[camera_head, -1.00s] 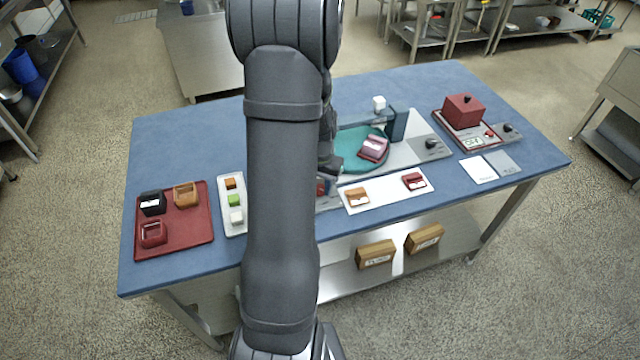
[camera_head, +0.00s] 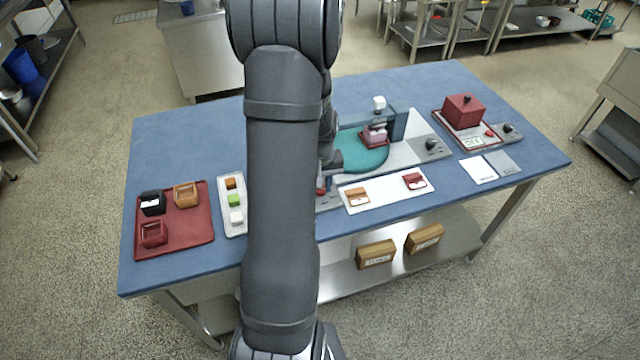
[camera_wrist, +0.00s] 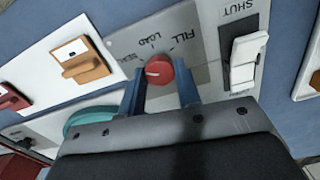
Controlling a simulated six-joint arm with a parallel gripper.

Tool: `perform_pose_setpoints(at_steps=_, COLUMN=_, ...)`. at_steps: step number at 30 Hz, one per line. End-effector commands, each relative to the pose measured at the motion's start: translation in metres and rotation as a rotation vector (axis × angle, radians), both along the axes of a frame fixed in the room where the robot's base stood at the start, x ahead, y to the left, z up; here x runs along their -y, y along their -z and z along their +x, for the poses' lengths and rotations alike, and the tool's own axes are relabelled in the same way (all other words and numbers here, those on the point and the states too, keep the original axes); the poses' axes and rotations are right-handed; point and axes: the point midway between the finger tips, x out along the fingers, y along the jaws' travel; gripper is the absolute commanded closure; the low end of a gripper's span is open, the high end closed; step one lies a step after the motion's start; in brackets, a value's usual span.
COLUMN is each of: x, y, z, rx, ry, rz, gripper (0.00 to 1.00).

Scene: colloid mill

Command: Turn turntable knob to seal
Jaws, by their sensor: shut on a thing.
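The red turntable knob (camera_wrist: 160,70) sits on a grey panel marked FILL, LOAD and, partly cut off, SEAL. A white mark on its face lies toward the left, the SEAL side, in the wrist view. My gripper (camera_wrist: 160,88) is shut on the knob, one blue finger on each side. In the head view my arm hides most of the knob and gripper. The teal turntable (camera_head: 365,158) carries a pink-and-dark-red container (camera_head: 374,136) at its back right, by the blue-grey upright (camera_head: 398,124). The turntable's edge also shows in the wrist view (camera_wrist: 88,118).
A white rocker switch (camera_wrist: 246,58) marked SHUT is close right of the knob. A white tray (camera_head: 386,193) holds orange and red pieces in front. A red tray (camera_head: 173,244) lies left. A dark red box (camera_head: 463,110) stands on a scale at the right.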

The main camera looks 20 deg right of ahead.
Motion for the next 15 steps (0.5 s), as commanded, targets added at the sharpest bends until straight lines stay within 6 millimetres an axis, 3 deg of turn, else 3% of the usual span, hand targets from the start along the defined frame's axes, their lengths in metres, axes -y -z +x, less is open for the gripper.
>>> perform_pose_setpoints(at_steps=11, x=-0.0001, y=0.0002, z=-0.0004, rx=-0.001, ry=-0.004, rz=0.0, gripper=0.92)
perform_pose_setpoints(at_steps=12, x=0.0, y=0.0003, z=-0.0004, rx=-0.001, ry=-0.004, rz=0.0, gripper=0.68)
perform_pose_setpoints(at_steps=15, x=0.0, y=0.0002, z=-0.0004, rx=-0.001, ry=-0.004, rz=0.0, gripper=0.48)
